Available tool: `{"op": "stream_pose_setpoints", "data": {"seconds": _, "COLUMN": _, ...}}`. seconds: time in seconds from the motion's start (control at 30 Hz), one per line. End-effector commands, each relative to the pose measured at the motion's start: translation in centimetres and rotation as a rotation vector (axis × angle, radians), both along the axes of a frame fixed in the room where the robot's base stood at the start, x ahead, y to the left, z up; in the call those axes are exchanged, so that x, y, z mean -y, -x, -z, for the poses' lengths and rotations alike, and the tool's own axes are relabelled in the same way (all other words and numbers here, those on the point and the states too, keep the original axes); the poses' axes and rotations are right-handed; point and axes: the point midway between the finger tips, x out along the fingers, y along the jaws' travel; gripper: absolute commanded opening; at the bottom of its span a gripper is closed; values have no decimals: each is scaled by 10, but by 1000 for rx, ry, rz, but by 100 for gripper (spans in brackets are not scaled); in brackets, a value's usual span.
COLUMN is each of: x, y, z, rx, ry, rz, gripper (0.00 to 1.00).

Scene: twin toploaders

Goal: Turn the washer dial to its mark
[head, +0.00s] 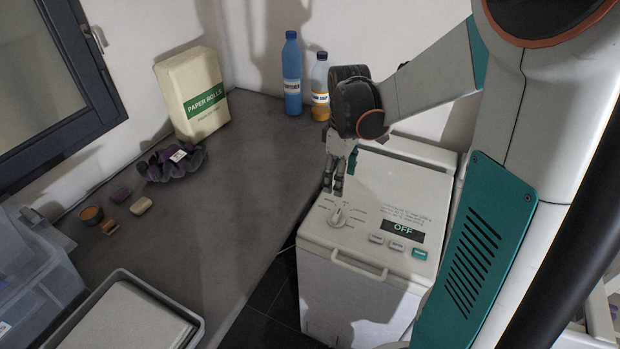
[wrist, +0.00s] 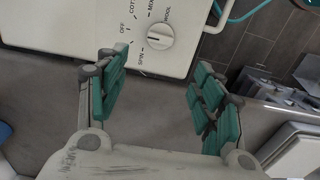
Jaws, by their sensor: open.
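The washer (head: 352,258) is a white top-loader with a dark display reading OFF (head: 403,229). Its round white dial (head: 338,217) sits at the left of the panel. In the wrist view the dial (wrist: 160,37) has a dark pointer line and printed labels around it, including OFF, MIX, WOOL and SPIN. My gripper (head: 333,188) hangs above the panel, just behind the dial in the head view. In the wrist view my gripper (wrist: 165,95) has its teal-padded fingers spread wide, with nothing between them. The dial lies beyond the fingertips, apart from them.
A grey counter (head: 235,180) runs along the washer's left. Buttons (head: 397,246) sit right of the dial. A handle (head: 345,265) crosses the washer's front.

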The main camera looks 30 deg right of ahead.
Motion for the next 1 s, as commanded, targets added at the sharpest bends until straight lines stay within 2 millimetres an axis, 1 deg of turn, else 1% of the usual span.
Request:
{"op": "stream_pose_setpoints", "data": {"seconds": 0.17, "x": 3, "y": 0, "z": 12, "rx": -8, "ry": -2, "rz": -7, "gripper": 62}}
{"op": "stream_pose_setpoints", "data": {"seconds": 0.27, "x": 2, "y": 0, "z": 27, "rx": -8, "ry": -2, "rz": -7, "gripper": 62}}
{"op": "stream_pose_setpoints", "data": {"seconds": 0.5, "x": 2, "y": 0, "z": 74, "rx": -7, "ry": -2, "rz": -7, "gripper": 62}}
{"op": "stream_pose_setpoints", "data": {"seconds": 0.7, "x": 2, "y": 0, "z": 111, "rx": -7, "ry": -2, "rz": -6, "gripper": 62}}
{"op": "stream_pose_setpoints", "data": {"seconds": 0.83, "x": 2, "y": 0, "z": 127, "rx": -7, "ry": -2, "rz": -6, "gripper": 62}}
{"op": "stream_pose_setpoints", "data": {"seconds": 1.0, "x": 2, "y": 0, "z": 139, "rx": -7, "ry": -2, "rz": -6, "gripper": 62}}
